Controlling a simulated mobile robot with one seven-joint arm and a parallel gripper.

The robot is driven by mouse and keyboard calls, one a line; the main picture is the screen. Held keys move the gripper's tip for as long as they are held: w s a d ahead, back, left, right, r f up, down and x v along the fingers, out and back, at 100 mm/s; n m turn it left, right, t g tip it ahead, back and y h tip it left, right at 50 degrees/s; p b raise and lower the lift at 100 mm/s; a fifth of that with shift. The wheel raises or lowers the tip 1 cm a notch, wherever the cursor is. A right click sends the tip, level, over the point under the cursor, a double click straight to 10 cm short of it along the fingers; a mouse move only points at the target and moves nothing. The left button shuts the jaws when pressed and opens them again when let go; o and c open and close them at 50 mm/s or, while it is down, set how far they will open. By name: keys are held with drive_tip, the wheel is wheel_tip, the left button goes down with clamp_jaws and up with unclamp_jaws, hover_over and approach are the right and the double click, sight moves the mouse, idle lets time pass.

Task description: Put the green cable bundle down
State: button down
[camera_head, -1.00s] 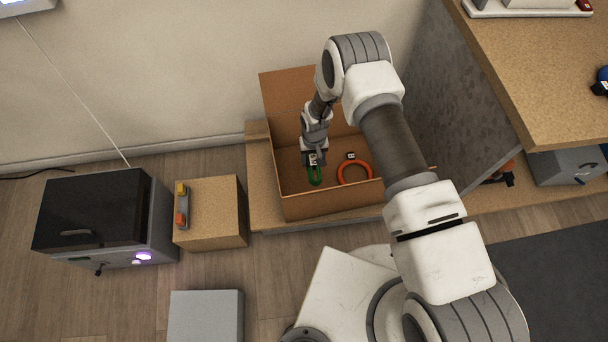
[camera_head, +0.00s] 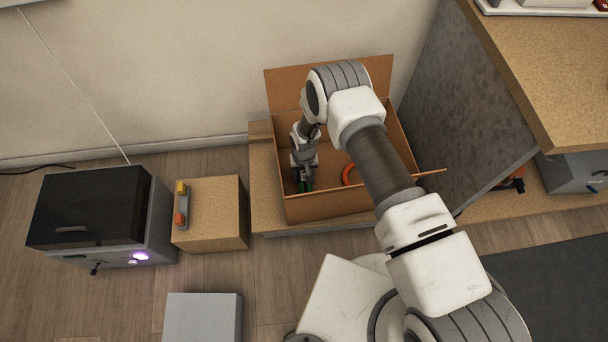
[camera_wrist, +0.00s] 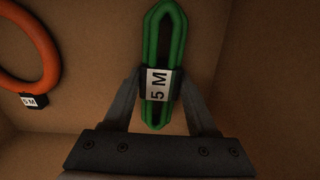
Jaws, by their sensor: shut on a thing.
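The green cable bundle (camera_wrist: 167,40) is a long narrow loop with a black band and a white "5 M" label. My gripper (camera_wrist: 157,88) is shut on it at the banded middle in the wrist view. In the head view my gripper (camera_head: 304,184) is down inside an open cardboard box (camera_head: 330,207), at its left part. Only a little of the green bundle (camera_head: 305,186) shows there. I cannot tell whether the bundle touches the box floor.
An orange cable ring (camera_head: 347,175) lies in the box, right of my gripper; it also shows in the wrist view (camera_wrist: 48,50). The box walls stand close around my gripper. A small wooden block (camera_head: 222,212) and a black-topped appliance (camera_head: 90,207) stand to the left.

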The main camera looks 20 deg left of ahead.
drive_tip(key=shift+c, duration=1)
unclamp_jaws()
drive_tip(key=shift+f, duration=0.1)
wheel_tip(320, 180, up, 12)
drive_tip(key=p, duration=0.4)
drive_tip(key=shift+r, duration=0.2)
